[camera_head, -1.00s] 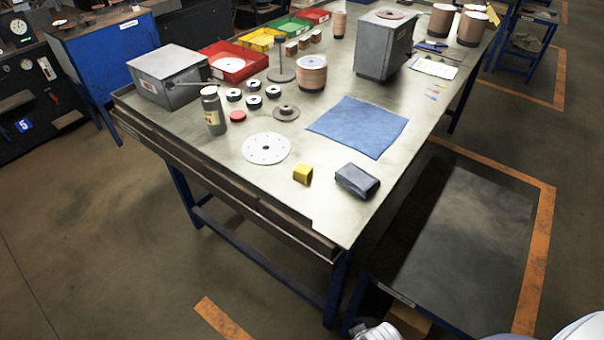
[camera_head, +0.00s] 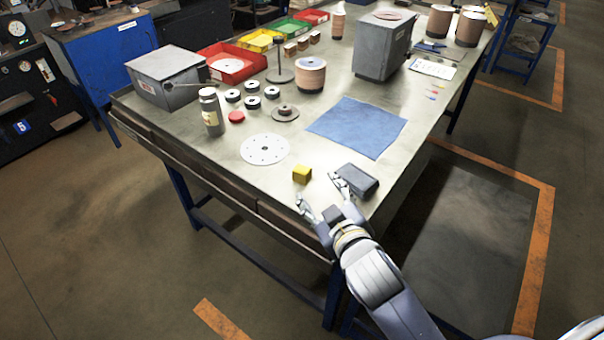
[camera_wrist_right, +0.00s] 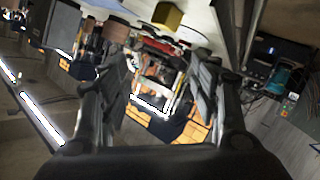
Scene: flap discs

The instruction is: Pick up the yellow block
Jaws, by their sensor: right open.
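The yellow block (camera_head: 302,174) sits on the metal workbench (camera_head: 225,165) near its front corner, between a white perforated disc (camera_head: 264,149) and a dark grey block (camera_head: 357,180). My right gripper (camera_head: 321,190) is open and empty at the bench's front edge, just in front of the yellow block. Its right finger is close to the dark grey block; I cannot tell if they touch. In the right wrist view the yellow block (camera_wrist_right: 167,15) shows at the top, beyond and between the spread fingers (camera_wrist_right: 160,85). My left gripper is not in view.
A blue cloth (camera_head: 358,127) lies behind the dark block. A grey bottle (camera_head: 211,112), a red cap (camera_head: 236,117) and several small black-and-white rings stand farther left. Grey boxes, coloured bins and brown rolls fill the far bench. Bare metal surrounds the yellow block.

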